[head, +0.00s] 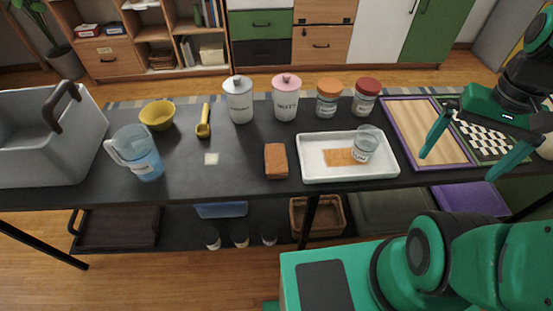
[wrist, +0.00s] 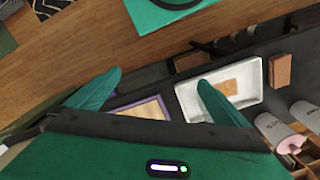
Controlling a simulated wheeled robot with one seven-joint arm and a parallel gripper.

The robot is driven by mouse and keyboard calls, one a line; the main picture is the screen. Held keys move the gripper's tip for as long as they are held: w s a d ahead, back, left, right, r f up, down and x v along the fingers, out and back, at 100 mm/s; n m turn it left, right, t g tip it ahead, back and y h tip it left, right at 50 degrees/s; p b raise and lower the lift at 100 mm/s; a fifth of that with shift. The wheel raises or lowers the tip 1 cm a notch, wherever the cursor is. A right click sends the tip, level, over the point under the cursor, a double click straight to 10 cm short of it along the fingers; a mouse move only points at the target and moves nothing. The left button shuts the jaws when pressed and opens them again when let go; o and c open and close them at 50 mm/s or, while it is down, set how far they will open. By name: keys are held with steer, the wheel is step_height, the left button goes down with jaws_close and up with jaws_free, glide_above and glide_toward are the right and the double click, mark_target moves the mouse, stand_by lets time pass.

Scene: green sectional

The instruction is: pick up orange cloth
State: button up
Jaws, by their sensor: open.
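A flat orange-tan patch, which looks like the orange cloth (head: 340,156), lies in the white tray (head: 318,174) on the dark table. A clear glass jar (head: 364,146) stands at its right end in the tray. In the wrist view the cloth (wrist: 230,86) shows in the tray (wrist: 250,112), just beyond one finger, which hides part of the tray. A brown-orange block (head: 276,160) sits left of the tray; I cannot tell its material. My gripper (head: 456,167) is open and empty, to the right of the tray, above the purple-framed board.
The purple-framed board (head: 428,136) and a checkered board (head: 490,140) lie at the right. Several lidded jars line the table's back, including a white one with a pink lid (head: 286,100). A blue pitcher (head: 138,155) and grey bin (head: 40,140) stand at the left.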

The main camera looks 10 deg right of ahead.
steer(key=w+a+n, duration=0.5)
steer(key=w+n, duration=0.2)
steer(key=w, duration=0.1)
steer(key=n, duration=1.7)
glide_above(276, 157)
step_height(276, 157, down, 8)
step_height(276, 157, down, 5)
steer(key=shift+w+d+f, duration=0.1)
steer(key=shift+d, duration=0.05)
steer(key=shift+f, duration=2.6)
